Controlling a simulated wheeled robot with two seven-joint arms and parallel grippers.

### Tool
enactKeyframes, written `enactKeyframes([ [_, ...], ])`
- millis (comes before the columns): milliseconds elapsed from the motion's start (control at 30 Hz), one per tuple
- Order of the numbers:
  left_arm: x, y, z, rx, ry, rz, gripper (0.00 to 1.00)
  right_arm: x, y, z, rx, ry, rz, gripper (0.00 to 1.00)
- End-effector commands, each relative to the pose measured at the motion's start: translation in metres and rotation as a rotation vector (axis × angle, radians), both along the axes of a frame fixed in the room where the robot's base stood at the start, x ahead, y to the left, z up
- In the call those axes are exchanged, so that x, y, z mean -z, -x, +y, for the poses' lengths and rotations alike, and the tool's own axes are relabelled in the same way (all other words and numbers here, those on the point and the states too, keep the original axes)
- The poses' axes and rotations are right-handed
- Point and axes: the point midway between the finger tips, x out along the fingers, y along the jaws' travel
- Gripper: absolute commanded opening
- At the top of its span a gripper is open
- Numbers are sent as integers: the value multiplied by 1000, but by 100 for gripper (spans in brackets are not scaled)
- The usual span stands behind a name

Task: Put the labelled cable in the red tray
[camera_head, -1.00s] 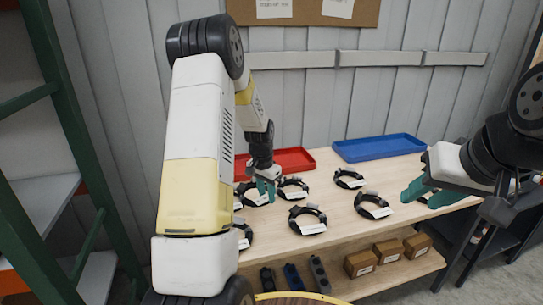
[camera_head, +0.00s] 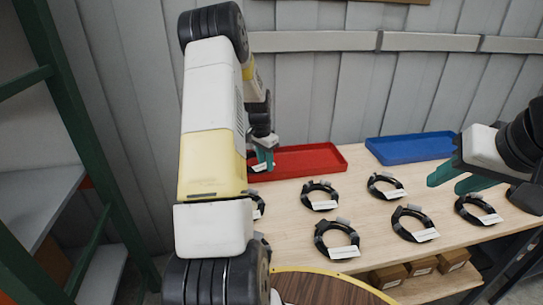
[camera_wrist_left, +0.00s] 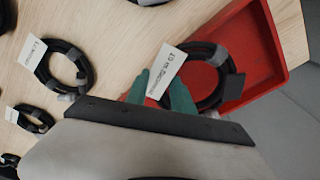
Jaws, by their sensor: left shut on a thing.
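My left gripper (camera_head: 263,160) is shut on a black coiled cable with a white label (camera_head: 257,167). In the left wrist view the gripper (camera_wrist_left: 160,92) grips the cable beside its label, and the coil (camera_wrist_left: 222,60) extends right, overlapping the red tray (camera_wrist_left: 282,42). The label print is too small to read surely. In the head view the red tray (camera_head: 335,159) lies at the back of the table, and the gripper is at its left end. The cable's height above the tray is unclear. My right gripper (camera_head: 456,179) is open and empty, at the right.
Several other labelled cable coils lie on the wooden table (camera_head: 290,222), including one (camera_head: 336,240) at the front and one (camera_head: 320,196) before the red tray. A blue tray (camera_head: 410,148) stands to its right. Small brown boxes (camera_head: 420,266) sit on the shelf below.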

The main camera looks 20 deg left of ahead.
Motion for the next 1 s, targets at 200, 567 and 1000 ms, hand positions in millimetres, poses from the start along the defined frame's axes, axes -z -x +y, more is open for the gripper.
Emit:
enactKeyframes([
  [200, 4, -14, 47, -3, 0, -2, 0, 0, 0, 0, 0, 0, 0, 36],
  [567, 19, -19, 67, 0, 1, 2, 0, 0, 0, 0, 0, 0, 0, 36],
  [1000, 42, -20, 67, 0, -1, -1, 0, 0, 0, 0, 0, 0, 0, 36],
])
